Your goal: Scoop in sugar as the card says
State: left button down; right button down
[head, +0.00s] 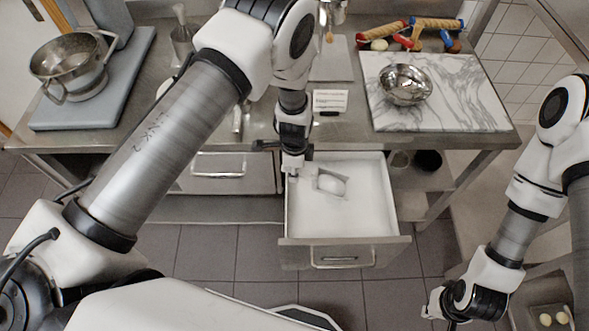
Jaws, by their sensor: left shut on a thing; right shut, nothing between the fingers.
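My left gripper (293,170) is over the left side of an open drawer (396,238), shut on the scoop. The scoop (318,183) is greyish, lies low inside the drawer, and has a white mound on it. The drawer's inside is white and smooth, probably sugar (345,217). A white card (330,99) stands on the steel counter behind the drawer; its printing is too small to read. A shiny metal bowl (404,85) sits on a marble board (470,108) at the right. My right gripper (438,306) is shut and empty at the lower right, away from the counter.
A large metal pot (68,62) stands on a grey board (110,100) at the left. Rolling pins (437,23) and small coloured items lie behind the marble board. A black container (428,160) stands on the shelf below. My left arm hides part of the counter.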

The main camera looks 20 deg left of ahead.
pick_arm(q)
notch_tip(320, 180, up, 2)
jog(key=shift+r+p, duration=0.15)
jog(key=shift+p, duration=0.7)
jog(key=shift+h, duration=0.7)
jog(key=shift+a+r, duration=0.1)
jog(key=shift+r, duration=2.55)
notch_tip(320, 180, up, 7)
jog(key=h+b, duration=0.2)
jog(key=shift+f+t+b, duration=0.2)
jog(key=shift+t+b, duration=0.1)
jog(key=shift+b, duration=0.1)
